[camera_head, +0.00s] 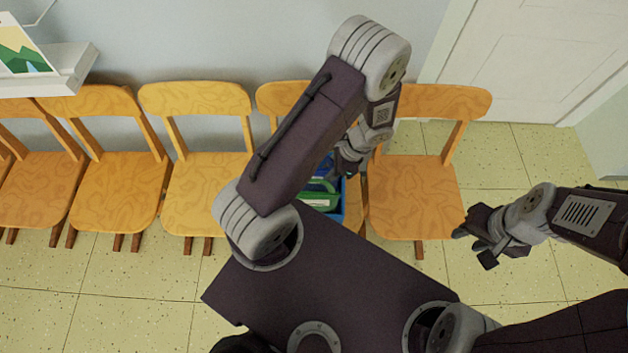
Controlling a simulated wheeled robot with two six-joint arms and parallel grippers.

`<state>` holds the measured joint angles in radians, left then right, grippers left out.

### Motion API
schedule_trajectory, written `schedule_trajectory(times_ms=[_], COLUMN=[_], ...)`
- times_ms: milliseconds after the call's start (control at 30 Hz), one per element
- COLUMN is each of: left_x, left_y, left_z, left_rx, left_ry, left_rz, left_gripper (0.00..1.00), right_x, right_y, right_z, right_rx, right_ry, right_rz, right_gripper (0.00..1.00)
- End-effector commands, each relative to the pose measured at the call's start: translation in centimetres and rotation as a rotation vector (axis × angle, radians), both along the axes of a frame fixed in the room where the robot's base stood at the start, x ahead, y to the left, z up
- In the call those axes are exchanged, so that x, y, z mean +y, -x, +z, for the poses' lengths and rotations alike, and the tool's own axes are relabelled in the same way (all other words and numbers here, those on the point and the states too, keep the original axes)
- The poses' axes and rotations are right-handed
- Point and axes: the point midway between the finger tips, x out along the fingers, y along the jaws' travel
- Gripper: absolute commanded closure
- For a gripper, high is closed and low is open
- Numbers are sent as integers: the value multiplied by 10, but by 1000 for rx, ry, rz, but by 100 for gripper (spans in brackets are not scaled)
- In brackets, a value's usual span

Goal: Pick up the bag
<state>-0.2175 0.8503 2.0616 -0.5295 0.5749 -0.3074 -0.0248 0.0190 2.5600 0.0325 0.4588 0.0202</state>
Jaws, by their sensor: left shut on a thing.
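My right gripper (474,248) is open and empty, in front and to the right of the rightmost chair, apart from the bag.
A row of wooden chairs (205,178) stands along the wall. The rightmost chair (412,195) has a bare seat. A white door (520,60) is at the back right. A white ledge with a picture (75,70) juts out at upper left. Tiled floor (130,290) is free in front.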

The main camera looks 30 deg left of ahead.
Motion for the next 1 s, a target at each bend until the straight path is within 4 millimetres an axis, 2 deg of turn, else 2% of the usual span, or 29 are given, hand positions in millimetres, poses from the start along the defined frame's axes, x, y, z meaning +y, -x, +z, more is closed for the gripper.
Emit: schedule_trajectory(times_ms=[567,667,900,1000], left_x=[0,0,0,0], left_y=[0,-1,-1,-1], left_z=[3,19,78,93], left_rx=[0,-3,-4,-2], left_ry=[0,1,0,0], left_rz=[0,0,2,0], left_gripper=[100,100,100,100], right_x=[0,0,0,0], right_y=[0,0,0,0], right_z=[1,9,29,33], right_rx=[0,0,0,0], right_ry=[0,0,0,0], right_rz=[0,0,0,0], right_gripper=[64,64,64,64])
